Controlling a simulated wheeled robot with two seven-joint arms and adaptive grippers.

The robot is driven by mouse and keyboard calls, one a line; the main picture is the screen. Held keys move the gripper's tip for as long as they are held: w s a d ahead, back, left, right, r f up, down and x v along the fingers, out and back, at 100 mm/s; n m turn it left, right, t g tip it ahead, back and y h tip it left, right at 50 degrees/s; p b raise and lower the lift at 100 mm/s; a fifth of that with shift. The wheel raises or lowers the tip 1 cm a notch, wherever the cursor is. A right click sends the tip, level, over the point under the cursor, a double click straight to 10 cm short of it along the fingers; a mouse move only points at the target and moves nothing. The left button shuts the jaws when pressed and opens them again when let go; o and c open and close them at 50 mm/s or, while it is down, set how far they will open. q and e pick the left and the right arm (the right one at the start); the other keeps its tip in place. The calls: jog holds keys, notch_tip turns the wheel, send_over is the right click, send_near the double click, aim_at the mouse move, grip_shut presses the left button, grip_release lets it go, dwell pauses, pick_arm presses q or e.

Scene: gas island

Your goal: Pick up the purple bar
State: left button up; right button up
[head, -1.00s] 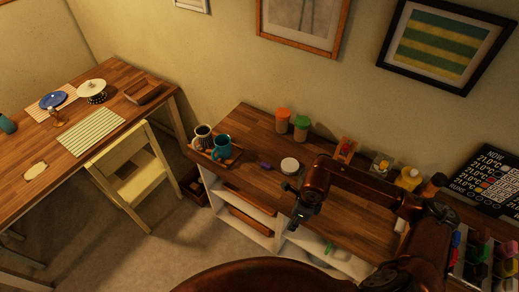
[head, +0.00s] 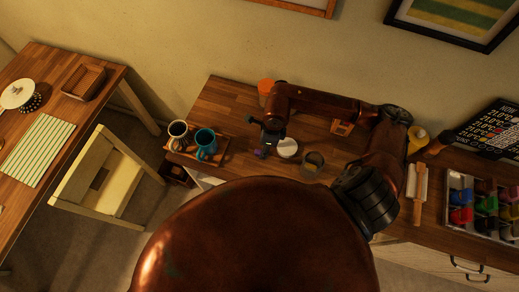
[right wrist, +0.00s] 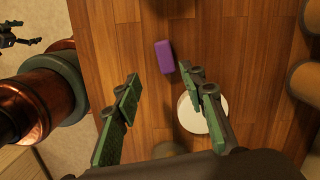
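The purple bar (head: 260,153) lies on the wooden counter, just left of a round white-topped thing (head: 287,148). In the right wrist view the bar (right wrist: 165,56) lies beyond the fingertips, nearer the right finger. My right gripper (head: 268,137) is over the counter at the bar. In its own wrist view the gripper (right wrist: 161,84) has its green-padded fingers wide apart with nothing between them. My left gripper does not show in the head view. A small dark pronged shape at the upper left of the right wrist view may be it, too small to judge.
A wooden tray (head: 178,149) with a blue mug (head: 206,141) and a patterned mug (head: 178,131) stands left of the bar. A glass jar (head: 313,163) stands to the right. An orange-lidded jar (head: 265,86) is behind my right arm.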

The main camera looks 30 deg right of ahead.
aim_at(260, 151)
jog(key=f, duration=0.1)
jog(key=w+f, duration=0.2)
jog(key=f, duration=0.1)
jog(key=shift+a+p, duration=0.2)
jog(key=shift+p, duration=0.2)
jog(key=shift+s+f, duration=0.15)
jog(key=shift+f, duration=0.45)
jog(key=shift+s, duration=0.1)
jog(key=shift+w+f, duration=0.1)
jog(key=shift+w, duration=0.1)
jog(key=shift+s, duration=0.1)
jog(key=c, duration=0.7)
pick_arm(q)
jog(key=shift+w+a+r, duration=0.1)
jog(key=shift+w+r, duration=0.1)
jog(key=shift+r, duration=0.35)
pick_arm(e)
grip_shut()
